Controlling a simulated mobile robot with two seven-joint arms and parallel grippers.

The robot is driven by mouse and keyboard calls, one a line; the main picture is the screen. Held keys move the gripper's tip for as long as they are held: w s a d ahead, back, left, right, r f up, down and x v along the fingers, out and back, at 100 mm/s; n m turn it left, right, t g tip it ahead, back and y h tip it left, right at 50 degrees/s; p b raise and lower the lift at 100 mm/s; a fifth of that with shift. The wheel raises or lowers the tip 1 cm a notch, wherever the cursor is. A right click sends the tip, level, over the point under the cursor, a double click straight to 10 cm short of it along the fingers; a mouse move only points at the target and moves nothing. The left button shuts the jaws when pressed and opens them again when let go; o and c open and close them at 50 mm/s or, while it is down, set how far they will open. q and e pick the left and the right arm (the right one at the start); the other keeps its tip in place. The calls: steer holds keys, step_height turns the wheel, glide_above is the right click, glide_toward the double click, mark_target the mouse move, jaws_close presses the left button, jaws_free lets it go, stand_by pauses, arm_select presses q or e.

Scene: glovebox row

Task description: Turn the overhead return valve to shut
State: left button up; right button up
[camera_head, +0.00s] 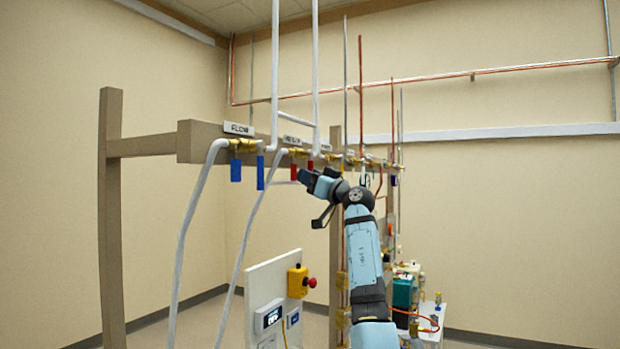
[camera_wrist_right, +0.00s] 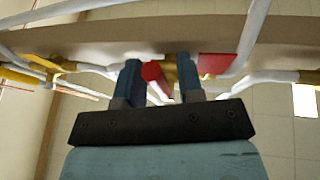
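The return valve sits on the overhead beam (camera_head: 190,142), near a label (camera_head: 292,140) partly covered by a white pipe. Red handles hang there, one (camera_head: 294,171) just beyond my right gripper (camera_head: 304,178). In the right wrist view, my right gripper (camera_wrist_right: 160,78) is open, its two fingers pointing up toward the beam. A red handle (camera_wrist_right: 154,74) shows between the fingers, nearer the left one, with a gap to the right one. Whether a finger touches it I cannot tell. A second red handle (camera_wrist_right: 215,63) is just right of the fingers. My left gripper is out of view.
Blue handles (camera_head: 236,171) hang under the FLOW label (camera_head: 239,128). White hoses (camera_head: 188,240) and vertical pipes (camera_head: 316,70) run close around the valves. A panel (camera_head: 265,290) with a red-button box (camera_head: 298,282) stands below.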

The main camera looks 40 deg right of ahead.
steer(key=shift+o, duration=0.2)
steer(key=shift+s, duration=0.15)
steer(key=shift+s+f, duration=0.2)
steer(key=shift+s, duration=0.05)
steer(key=b+v, duration=0.4)
steer(key=v, duration=0.9)
steer(key=shift+r, duration=0.1)
